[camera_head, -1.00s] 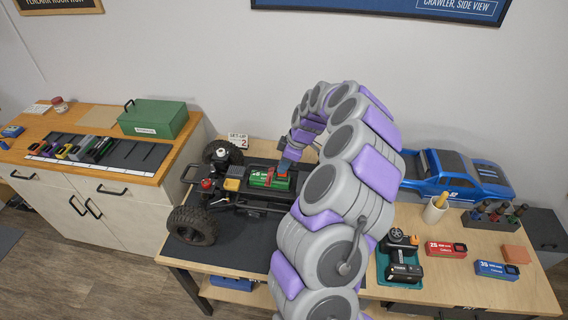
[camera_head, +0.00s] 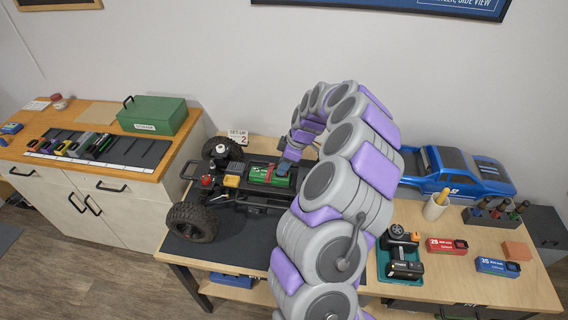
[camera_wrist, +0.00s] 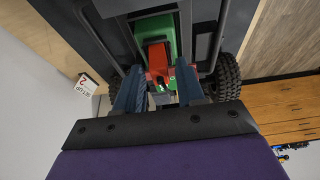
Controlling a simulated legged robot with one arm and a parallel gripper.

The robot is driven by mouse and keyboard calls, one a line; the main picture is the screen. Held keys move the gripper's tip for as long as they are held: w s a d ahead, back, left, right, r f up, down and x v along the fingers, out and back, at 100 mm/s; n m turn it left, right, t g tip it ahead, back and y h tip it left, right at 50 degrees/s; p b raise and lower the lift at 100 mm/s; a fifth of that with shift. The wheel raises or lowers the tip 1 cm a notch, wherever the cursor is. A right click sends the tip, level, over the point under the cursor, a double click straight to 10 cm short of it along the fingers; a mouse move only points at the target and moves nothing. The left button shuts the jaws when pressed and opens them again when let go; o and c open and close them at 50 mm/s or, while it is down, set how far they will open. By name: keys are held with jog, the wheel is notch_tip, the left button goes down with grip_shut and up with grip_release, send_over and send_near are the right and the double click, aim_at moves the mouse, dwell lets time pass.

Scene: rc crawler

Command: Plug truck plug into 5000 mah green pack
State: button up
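The green pack (camera_head: 270,176) lies in the black chassis of the truck (camera_head: 236,190), with a red strap or plug part (camera_head: 267,171) across it. In the wrist view the green pack (camera_wrist: 157,28) sits in the chassis, with a red piece with a dark middle (camera_wrist: 157,60) at its near end. My gripper (camera_wrist: 158,72) is just above this end, its two blue fingers apart on either side of the red and green parts. I cannot tell which red part is the truck plug or whether it is seated. My arm hides the chassis's right side.
The truck stands on a dark mat by a set-up card (camera_head: 238,137). Right of my arm are a blue truck body (camera_head: 455,173), a cup (camera_head: 436,207), a teal tray (camera_head: 401,262), a red pack (camera_head: 446,246) and a blue pack (camera_head: 497,266). A side cabinet holds a green box (camera_head: 152,115).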

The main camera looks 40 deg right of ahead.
jog(key=shift+o, duration=0.6)
jog(key=p+v, duration=0.2)
jog(key=v, duration=1.5)
jog(key=shift+d+r, duration=0.1)
jog(key=shift+d, duration=0.05)
